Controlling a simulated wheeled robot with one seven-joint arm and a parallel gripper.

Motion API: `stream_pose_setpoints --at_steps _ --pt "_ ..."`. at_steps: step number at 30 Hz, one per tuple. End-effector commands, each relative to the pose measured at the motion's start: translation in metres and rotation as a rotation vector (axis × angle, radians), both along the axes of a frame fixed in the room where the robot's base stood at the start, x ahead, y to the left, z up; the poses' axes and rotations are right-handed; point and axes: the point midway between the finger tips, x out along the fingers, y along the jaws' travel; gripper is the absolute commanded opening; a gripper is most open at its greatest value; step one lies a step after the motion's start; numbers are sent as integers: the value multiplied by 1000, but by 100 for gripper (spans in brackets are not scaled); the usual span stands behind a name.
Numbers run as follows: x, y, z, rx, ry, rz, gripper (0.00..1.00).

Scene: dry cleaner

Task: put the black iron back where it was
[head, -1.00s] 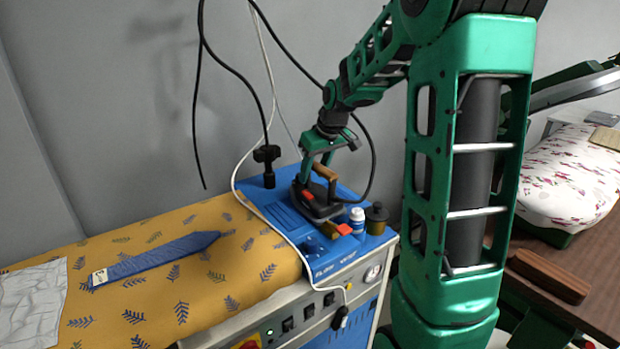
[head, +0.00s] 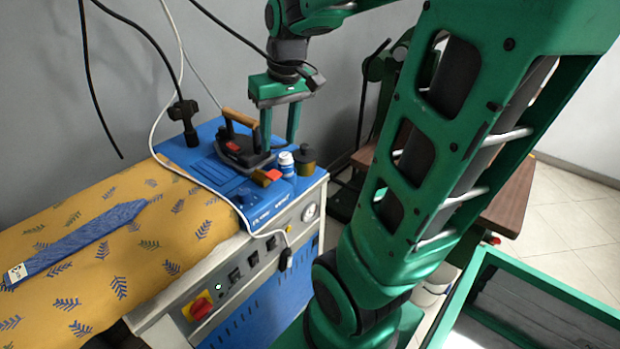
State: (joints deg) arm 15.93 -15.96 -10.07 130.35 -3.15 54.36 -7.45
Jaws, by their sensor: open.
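The black iron (head: 238,152) with a brown wooden handle (head: 240,119) and a red part rests on the blue top (head: 205,160) of the ironing station. My gripper (head: 279,146) is open, with its two green fingers pointing down. It is just right of the iron in the picture, apart from the handle and holding nothing. The left finger overlaps the right side of the iron in view; I cannot tell whether it touches. The iron's sole is hidden against the blue top.
A white-capped bottle (head: 286,163), a dark jar (head: 305,158) and a small orange-red item (head: 266,175) stand close by the iron. Cables hang from above near the arm. A blue tie (head: 80,240) lies on the yellow padded board (head: 110,275).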

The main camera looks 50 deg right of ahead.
Motion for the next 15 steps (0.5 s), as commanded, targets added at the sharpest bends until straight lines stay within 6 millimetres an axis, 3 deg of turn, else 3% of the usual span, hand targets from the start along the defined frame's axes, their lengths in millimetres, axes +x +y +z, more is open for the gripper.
stream_pose_setpoints --at_steps 1,3,6,10,15 --pt "-32 7 -10 10 32 -48 40" --pt "-71 15 -25 23 82 -119 40" --pt "-116 23 -44 36 140 -199 40" --pt "-150 28 -58 46 185 -263 40" --pt "-161 30 -62 48 199 -283 40"
